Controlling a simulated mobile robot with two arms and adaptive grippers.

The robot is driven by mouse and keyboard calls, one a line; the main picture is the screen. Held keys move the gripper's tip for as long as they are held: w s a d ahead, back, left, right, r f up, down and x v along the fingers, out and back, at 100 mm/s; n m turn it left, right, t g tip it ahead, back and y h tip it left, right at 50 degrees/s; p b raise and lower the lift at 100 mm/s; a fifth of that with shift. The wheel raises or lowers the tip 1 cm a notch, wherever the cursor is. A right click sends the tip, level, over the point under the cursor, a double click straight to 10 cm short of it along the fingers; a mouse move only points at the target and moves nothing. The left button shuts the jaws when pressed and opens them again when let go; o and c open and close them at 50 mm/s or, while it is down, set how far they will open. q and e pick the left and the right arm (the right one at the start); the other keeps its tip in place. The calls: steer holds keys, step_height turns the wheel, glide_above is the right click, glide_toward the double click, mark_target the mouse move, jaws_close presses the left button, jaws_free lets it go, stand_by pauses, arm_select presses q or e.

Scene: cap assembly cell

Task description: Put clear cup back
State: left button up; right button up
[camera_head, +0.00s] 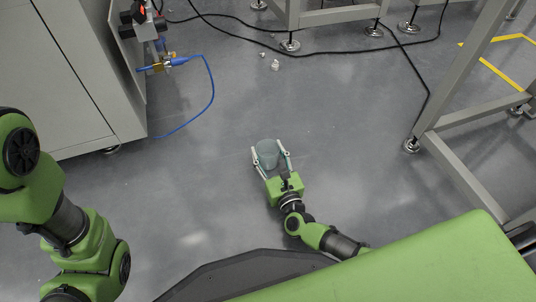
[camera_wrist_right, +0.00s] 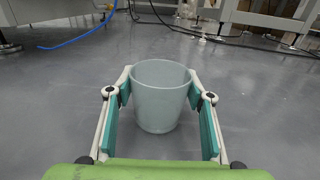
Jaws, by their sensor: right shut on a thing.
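The clear cup (camera_head: 266,153) is a see-through, pale grey-green tumbler, wider at its rim. My right gripper (camera_head: 270,158) is shut on it, with one finger on each side. In the right wrist view the cup (camera_wrist_right: 160,97) stands upright between the teal pads of the right gripper (camera_wrist_right: 160,100). Floor shows all around the cup, and I cannot tell its height above it. My left arm shows at the left edge of the head view, but its gripper is out of the picture.
A grey cabinet (camera_head: 75,75) stands at the left, with a blue hose (camera_head: 212,90) hanging beside it. Metal frame legs (camera_head: 425,130) stand at the right. A black cable (camera_head: 330,52) and small white scraps (camera_head: 275,65) lie on the floor behind. The middle floor is clear.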

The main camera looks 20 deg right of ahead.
mark_target(272, 160)
steer(key=shift+r, duration=0.1)
steer(key=shift+f, duration=0.2)
steer(key=o, duration=0.9)
steer(key=shift+r, duration=0.35)
steer(key=s+p, duration=0.3)
steer(key=s, duration=0.3)
steer(key=shift+s+d, duration=0.15)
steer(key=shift+s, duration=0.05)
steer(key=shift+s+f, duration=0.1)
steer(key=shift+s, duration=0.45)
